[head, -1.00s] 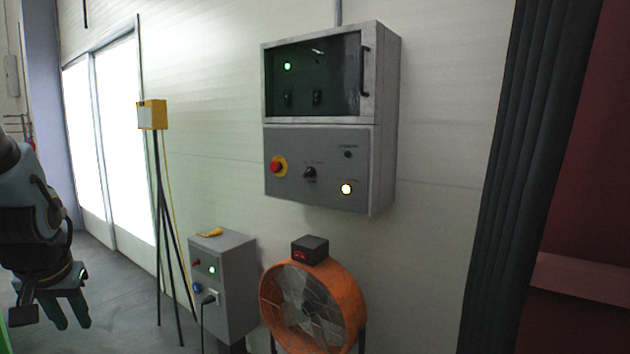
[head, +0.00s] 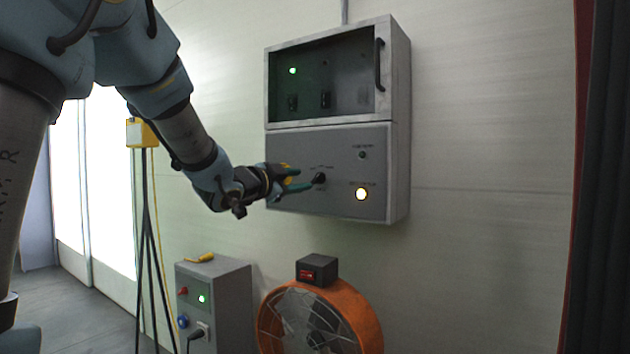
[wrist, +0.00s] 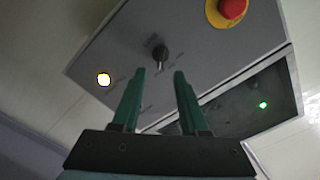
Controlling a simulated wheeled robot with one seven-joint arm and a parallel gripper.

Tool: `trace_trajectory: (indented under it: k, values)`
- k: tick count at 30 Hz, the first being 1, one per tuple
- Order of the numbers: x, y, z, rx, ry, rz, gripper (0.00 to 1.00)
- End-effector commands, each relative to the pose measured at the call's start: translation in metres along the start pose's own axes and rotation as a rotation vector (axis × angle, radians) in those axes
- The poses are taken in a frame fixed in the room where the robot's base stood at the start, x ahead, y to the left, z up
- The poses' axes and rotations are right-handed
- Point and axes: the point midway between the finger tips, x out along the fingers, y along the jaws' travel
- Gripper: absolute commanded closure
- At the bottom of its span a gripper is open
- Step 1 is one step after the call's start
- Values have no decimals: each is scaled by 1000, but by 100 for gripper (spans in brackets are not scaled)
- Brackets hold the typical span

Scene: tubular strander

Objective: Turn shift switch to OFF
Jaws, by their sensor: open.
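The shift switch appears to be the black rotary knob (head: 319,178) on the grey lower panel (head: 337,205) of the wall box; its labels are too small to read. In the wrist view the knob (wrist: 161,55) sits just beyond the fingertips, roughly in line with the gap between them. My gripper (head: 300,179) is open, its green fingers pointing at the knob from the left in the head view. The fingers (wrist: 164,74) look apart and empty in the wrist view. I cannot tell if they touch the knob.
A red emergency button (wrist: 232,8) is near the knob, hidden behind my gripper in the head view. A lit white button (head: 361,194) sits right of the knob. Above is a glass-fronted cabinet (head: 397,70). Below stand an orange fan (head: 355,310) and a grey box (head: 235,300).

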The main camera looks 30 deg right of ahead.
Motion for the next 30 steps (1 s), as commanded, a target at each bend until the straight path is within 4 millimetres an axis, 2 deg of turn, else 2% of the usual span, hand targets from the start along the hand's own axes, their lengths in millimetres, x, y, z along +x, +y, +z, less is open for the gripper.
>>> trace_trajectory:
  k: [3,9,15,23,30]
  values:
    - [24,0,0,-2,-1,1,56]
    - [54,0,0,-2,-1,0,56]
    - [67,0,1,-1,-2,0,56]
    - [68,0,1,-2,-2,-1,56]
    - [67,0,1,-2,-2,-1,81]
